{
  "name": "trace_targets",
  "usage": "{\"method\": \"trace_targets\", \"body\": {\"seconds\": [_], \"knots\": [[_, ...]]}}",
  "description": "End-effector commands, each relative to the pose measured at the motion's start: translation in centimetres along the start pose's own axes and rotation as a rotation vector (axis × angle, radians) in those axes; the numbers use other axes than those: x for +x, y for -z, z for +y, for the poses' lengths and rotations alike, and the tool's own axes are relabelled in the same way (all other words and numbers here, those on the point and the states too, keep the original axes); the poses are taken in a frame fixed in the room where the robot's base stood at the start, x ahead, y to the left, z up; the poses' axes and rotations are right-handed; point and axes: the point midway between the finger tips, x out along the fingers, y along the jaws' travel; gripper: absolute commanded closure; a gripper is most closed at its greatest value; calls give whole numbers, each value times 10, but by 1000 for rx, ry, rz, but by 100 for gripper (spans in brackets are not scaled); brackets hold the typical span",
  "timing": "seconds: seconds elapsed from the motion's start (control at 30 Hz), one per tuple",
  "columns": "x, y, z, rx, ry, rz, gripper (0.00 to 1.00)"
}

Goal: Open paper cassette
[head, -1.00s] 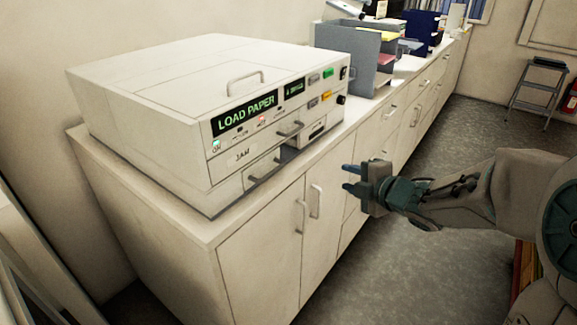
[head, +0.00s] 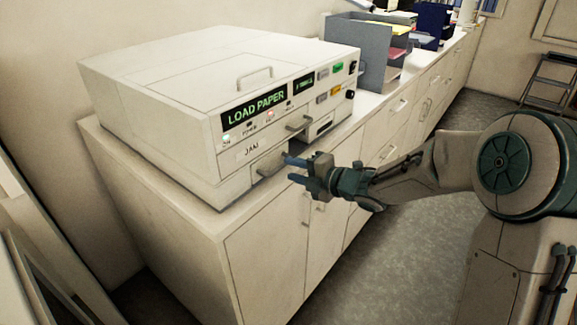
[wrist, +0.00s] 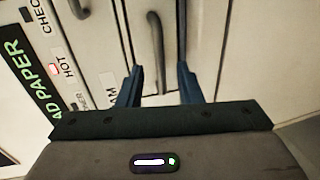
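A white copier (head: 190,90) has a lit "LOAD PAPER" display (head: 254,107). A grey handle (head: 268,168) sits low on its front, below the "JAM" label, on what looks like the paper cassette front. Another grey handle (head: 299,123) is higher up. My gripper (head: 291,168) is open and empty, just in front of and to the right of the low handle. In the wrist view, a handle (wrist: 156,50) shows between and beyond the fingers of my gripper (wrist: 160,84). I see no contact. The low front looks closed.
The copier stands on a long white cabinet (head: 165,195) with handled doors below. Grey paper trays (head: 355,50) stand farther along the top. A step stool (head: 548,82) stands at the far right.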

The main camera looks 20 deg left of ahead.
Motion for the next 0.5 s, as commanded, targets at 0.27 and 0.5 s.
{"method": "trace_targets", "body": {"seconds": [0.27,0.5], "knots": [[24,0,0,0,1,0,67],[26,0,0,1,0,-1,67]]}}
